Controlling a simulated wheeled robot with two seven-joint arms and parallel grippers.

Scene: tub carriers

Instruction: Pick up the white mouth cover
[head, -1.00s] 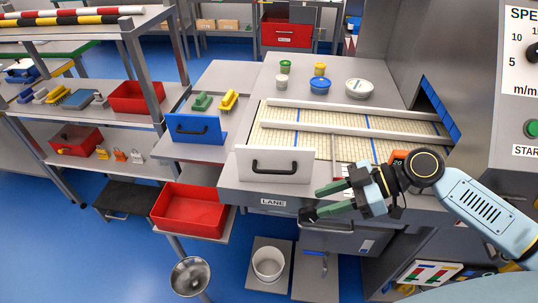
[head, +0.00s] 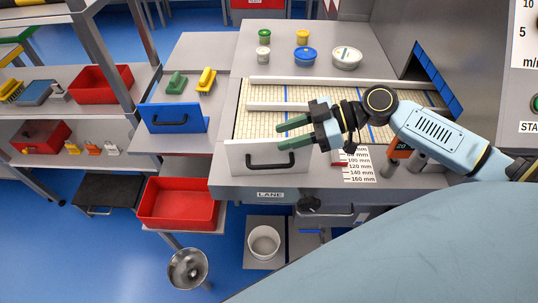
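The white mouth cover (head: 235,164) is a flat upright white panel with a black bar handle (head: 270,162). It stands at the front left end of the tiled lane, above the LANE label. My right gripper (head: 279,135) is over the right part of the cover in the head view, its two green fingers pointing left. The fingers are apart with nothing between them. The gripper appears above the handle; I cannot tell its exact height or whether it touches the panel. My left gripper is not in view.
A similar blue cover (head: 157,117) stands to the left, with green and yellow brushes behind it. Lidded tubs, including a blue one (head: 305,56), stand behind the lane rails. A red bin (head: 178,218) and white bucket (head: 263,258) sit below.

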